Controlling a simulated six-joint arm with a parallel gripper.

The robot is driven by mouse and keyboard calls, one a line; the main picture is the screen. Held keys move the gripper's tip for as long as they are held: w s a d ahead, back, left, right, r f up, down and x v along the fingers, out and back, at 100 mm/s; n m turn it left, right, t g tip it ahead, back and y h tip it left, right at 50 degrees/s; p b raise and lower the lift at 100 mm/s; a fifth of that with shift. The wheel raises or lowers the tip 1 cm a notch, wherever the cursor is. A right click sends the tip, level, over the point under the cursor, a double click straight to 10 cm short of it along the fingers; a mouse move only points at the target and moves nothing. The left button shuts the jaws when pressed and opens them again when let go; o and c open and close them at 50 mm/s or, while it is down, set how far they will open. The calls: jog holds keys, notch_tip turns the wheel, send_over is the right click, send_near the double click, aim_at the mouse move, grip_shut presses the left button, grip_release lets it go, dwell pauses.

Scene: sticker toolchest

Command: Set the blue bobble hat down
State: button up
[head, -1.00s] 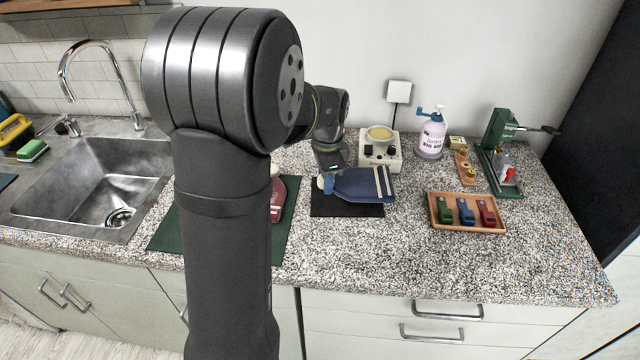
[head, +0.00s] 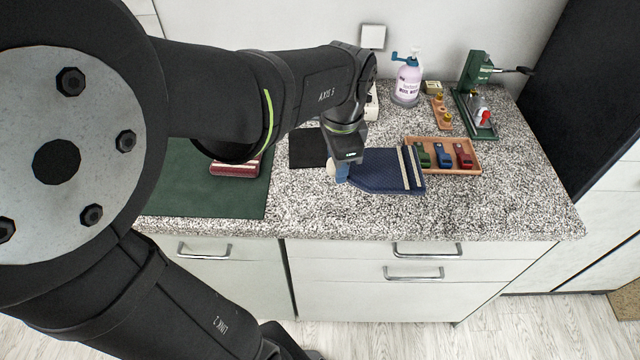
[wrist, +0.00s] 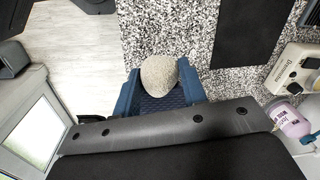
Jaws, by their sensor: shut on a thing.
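The blue bobble hat (head: 375,172) has pale stripes along its right end and a pale bobble (head: 330,172) at its left end. My gripper (head: 343,173) is shut on the hat near the bobble. The hat hangs over the speckled counter, right of and in front of the black mat (head: 307,149); its exact height is unclear. In the wrist view the bobble (wrist: 158,73) shows between the blue fingers, with some blue knit (wrist: 160,101) below it. My gripper body hides the rest there.
A tray (head: 465,172) with green, blue and red clip-like items is just behind the hat's right end. A bottle (head: 407,85) and green press (head: 475,100) stand behind. The front right counter is clear.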

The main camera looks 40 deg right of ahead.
jog(key=s+a, duration=0.2)
send_over(293, 193)
notch_tip(293, 193, down, 8)
jog(key=shift+s+a+r, duration=0.15)
jog(key=shift+r, duration=0.05)
jog(key=shift+f, duration=1.95)
jog(key=o, duration=1)
jog(key=shift+f, duration=0.1)
